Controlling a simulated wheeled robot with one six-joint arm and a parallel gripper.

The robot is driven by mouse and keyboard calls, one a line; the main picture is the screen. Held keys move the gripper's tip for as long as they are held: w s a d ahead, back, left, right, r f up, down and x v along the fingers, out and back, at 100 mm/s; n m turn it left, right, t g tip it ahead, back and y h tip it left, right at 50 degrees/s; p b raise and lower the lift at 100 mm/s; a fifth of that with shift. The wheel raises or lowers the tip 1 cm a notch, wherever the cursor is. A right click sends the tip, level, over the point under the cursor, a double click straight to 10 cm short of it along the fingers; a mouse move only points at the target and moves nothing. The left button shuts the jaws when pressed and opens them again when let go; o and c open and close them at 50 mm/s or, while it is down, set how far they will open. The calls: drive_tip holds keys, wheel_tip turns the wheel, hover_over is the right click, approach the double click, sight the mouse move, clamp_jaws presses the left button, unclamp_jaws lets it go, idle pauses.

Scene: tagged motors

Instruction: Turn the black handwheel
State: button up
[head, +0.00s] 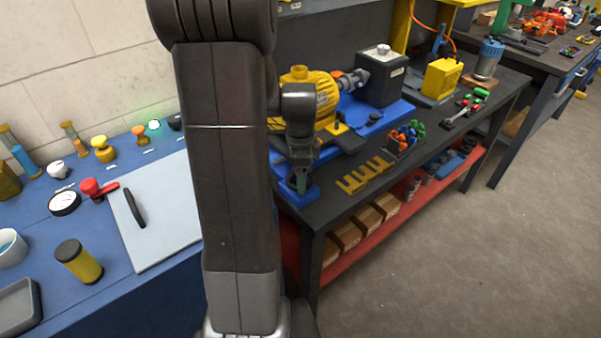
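I cannot make out a black handwheel for certain. A dark knob-like thing (175,121) at the back of the blue bench is mostly hidden behind my arm. A black curved bar (134,207) lies or is fixed on the pale panel (165,225) of that bench. My arm fills the middle of the head view and hides part of both benches. My gripper (299,183) points down beside the yellow motor (318,97), over the near left corner of the dark bench. It is small and dark, and its fingers cannot be told apart.
The blue bench also bears a round gauge (64,203), a red-handled valve (92,187), yellow knobs (103,148) and a yellow cylinder (78,262). The dark bench (350,208) holds a black box (382,78), a yellow rack (364,175) and small tools. Grey floor (450,260) is clear at right.

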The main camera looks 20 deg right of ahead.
drive_tip(key=shift+n, duration=0.3)
drive_tip(key=n, duration=0.6)
drive_tip(key=shift+w+n, duration=0.1)
drive_tip(key=shift+n, duration=0.2)
drive_tip(key=n, duration=1.2)
drive_tip(key=shift+w+a+n, duration=0.1)
drive_tip(key=shift+n, duration=0.3)
drive_tip(key=n, duration=0.6)
drive_tip(key=shift+r+n, duration=0.1)
drive_tip(key=shift+n, duration=0.3)
drive_tip(key=o, duration=1)
drive_tip(key=shift+a, duration=0.1)
drive_tip(key=shift+c, duration=0.2)
